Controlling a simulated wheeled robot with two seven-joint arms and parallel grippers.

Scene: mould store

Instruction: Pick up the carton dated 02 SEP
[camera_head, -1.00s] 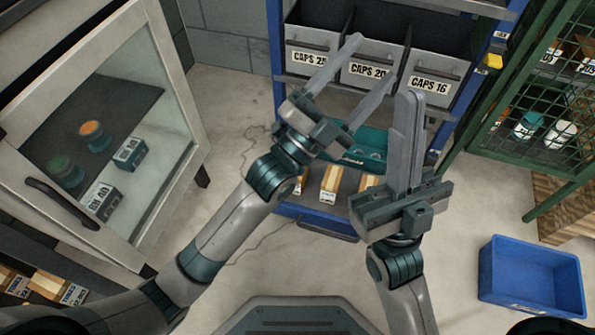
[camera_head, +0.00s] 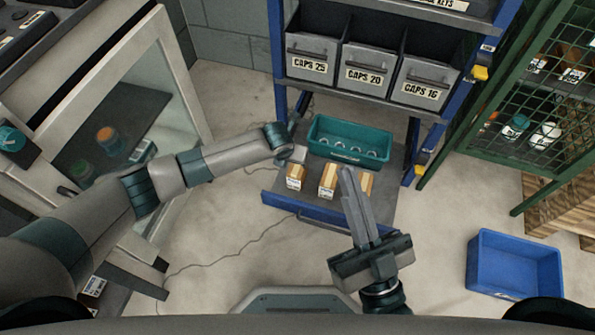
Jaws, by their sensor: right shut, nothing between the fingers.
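Three small tan cartons with white labels stand in a row on the low pulled-out shelf: a left one (camera_head: 295,176), a middle one (camera_head: 327,181) and a right one (camera_head: 366,183). Their dates are too small to read. My right gripper (camera_head: 347,172) is shut and empty; its fingers point up the picture, across the view between the middle and right cartons, partly covering the right one. My left arm reaches in from the left and ends above the shelf, close to the left carton. Its gripper (camera_head: 296,154) shows only as a small grey part; its fingers cannot be made out.
A teal tray (camera_head: 320,134) with rings lies behind the cartons on the shelf (camera_head: 392,196). Grey caps bins (camera_head: 371,75) stand above. A glass-doored cabinet (camera_head: 178,60) is at left, a green mesh cage (camera_head: 470,145) at right. A blue crate (camera_head: 490,287) stands on the floor.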

